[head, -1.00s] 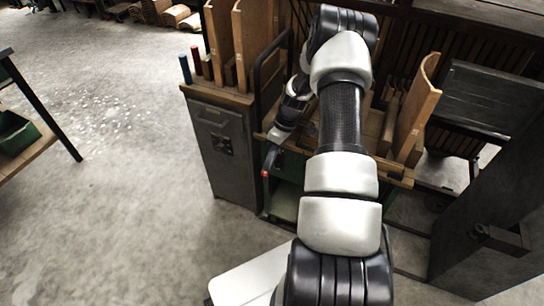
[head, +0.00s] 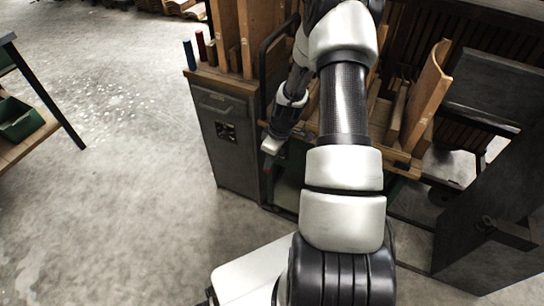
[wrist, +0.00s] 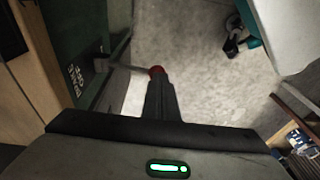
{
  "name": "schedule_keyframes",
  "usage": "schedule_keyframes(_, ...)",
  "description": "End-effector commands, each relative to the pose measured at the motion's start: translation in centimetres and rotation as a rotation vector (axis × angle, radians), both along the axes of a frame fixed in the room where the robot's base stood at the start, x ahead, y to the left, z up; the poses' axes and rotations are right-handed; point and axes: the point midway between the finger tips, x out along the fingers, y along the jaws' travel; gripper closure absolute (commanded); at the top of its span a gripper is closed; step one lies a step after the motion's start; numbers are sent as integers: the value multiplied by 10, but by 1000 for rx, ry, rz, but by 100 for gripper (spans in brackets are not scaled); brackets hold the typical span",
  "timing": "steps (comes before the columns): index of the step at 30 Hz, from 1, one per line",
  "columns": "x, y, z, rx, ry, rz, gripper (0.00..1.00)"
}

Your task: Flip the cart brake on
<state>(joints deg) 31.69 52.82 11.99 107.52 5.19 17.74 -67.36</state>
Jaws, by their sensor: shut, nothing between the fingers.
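The brake lever (wrist: 128,67) is a thin grey bar with a red knob (wrist: 157,70) at its end. In the wrist view it sticks out from the cart's dark green side panel (wrist: 72,50), which carries white lettering seen at an angle. My gripper (wrist: 159,82) is shut and empty, its dark fingers pointing at the red knob. The fingertips overlap the knob's near side in this view; I cannot tell whether they touch it. In the head view my wrist is low at the left front corner of the cart (head: 398,160), and hides most of the lever.
A grey cabinet (head: 228,150) stands left of the cart, with coloured cylinders on top. Curved wooden boards (head: 428,95) stand on the cart. A dark metal panel (head: 490,190) is at right. The floor (head: 120,200) at left is open.

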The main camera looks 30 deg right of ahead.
Motion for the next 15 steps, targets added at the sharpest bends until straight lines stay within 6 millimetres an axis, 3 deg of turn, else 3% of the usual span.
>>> schedule_keyframes(1, -2, 2, -10, 2, 2, -2, 100)
schedule_keyframes(15, -13, 15, -58, 3, 2, -2, 100)
